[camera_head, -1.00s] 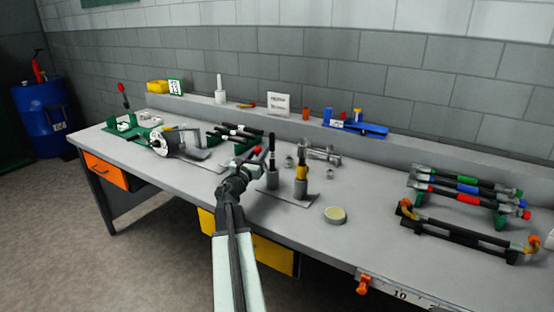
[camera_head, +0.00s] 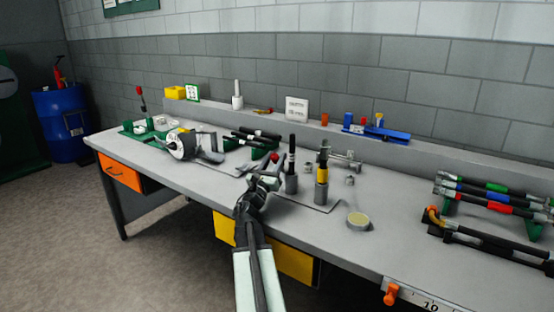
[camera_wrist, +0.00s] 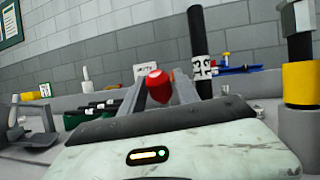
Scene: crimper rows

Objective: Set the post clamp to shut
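My gripper (camera_head: 264,180) is over the front half of the bench, left of a black post (camera_head: 292,160) with a white tag, which stands in a grey socket. A red knob (camera_head: 274,157) is at my fingertips. In the wrist view the red knob (camera_wrist: 158,86) shows between the two spread fingers, close to both. I cannot tell whether they grip it. The knob looks like the end of a clamp lever, but the lever and clamp body are mostly hidden. The black post (camera_wrist: 199,45) rises just right of the fingers in the wrist view.
A yellow-banded post (camera_head: 322,175) stands right of the black one, with a round tin (camera_head: 359,220) in front. A reel (camera_head: 183,145) and a green fixture with a red-tipped lever (camera_head: 141,93) are to the left. Racked hoses (camera_head: 490,200) lie at the right.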

